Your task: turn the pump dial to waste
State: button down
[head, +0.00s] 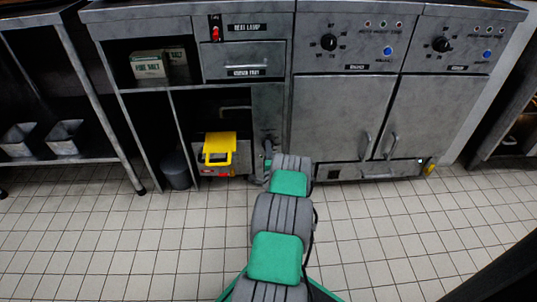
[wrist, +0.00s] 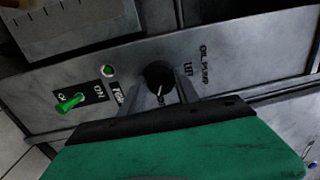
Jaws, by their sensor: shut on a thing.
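The black round pump dial (wrist: 160,75) sits on a grey metal panel (wrist: 225,62) in the wrist view, beside sideways lettering that reads OIL PUMP. My gripper (wrist: 167,92) is shut on the dial, one finger on each side of it. A small white mark shows at the dial's lower edge, between the fingers. A word by the dial looks like LIFT; a WASTE label cannot be made out. In the head view my gripper (head: 268,158) is low at the narrow grey panel (head: 268,110); the dial is too small to tell there.
A green lever switch (wrist: 70,103) marked ON and a green lamp (wrist: 108,71) are left of the dial. In the head view a yellow-framed unit (head: 220,142) stands left of my gripper. Cabinet doors (head: 326,115) are on the right. The tiled floor (head: 130,240) is clear.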

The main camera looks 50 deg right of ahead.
jog(key=shift+w+d+r+m+h, duration=0.1)
jog(key=shift+r+m+h, duration=0.05)
jog(key=shift+m, duration=1.65)
jog(key=shift+w+r+m+h, duration=0.1)
jog(key=shift+r+m+h, duration=0.05)
jog(key=shift+m, duration=1.65)
jog(key=shift+g, duration=0.3)
jog(key=c, duration=0.9)
grip_release()
jog(key=shift+s+f, duration=0.1)
jog(key=shift+f, duration=0.05)
jog(key=p+v, duration=0.1)
jog(key=v, duration=0.6)
jog(key=shift+s+a, duration=0.25)
jog(key=shift+a, duration=0.1)
jog(key=shift+f, duration=0.1)
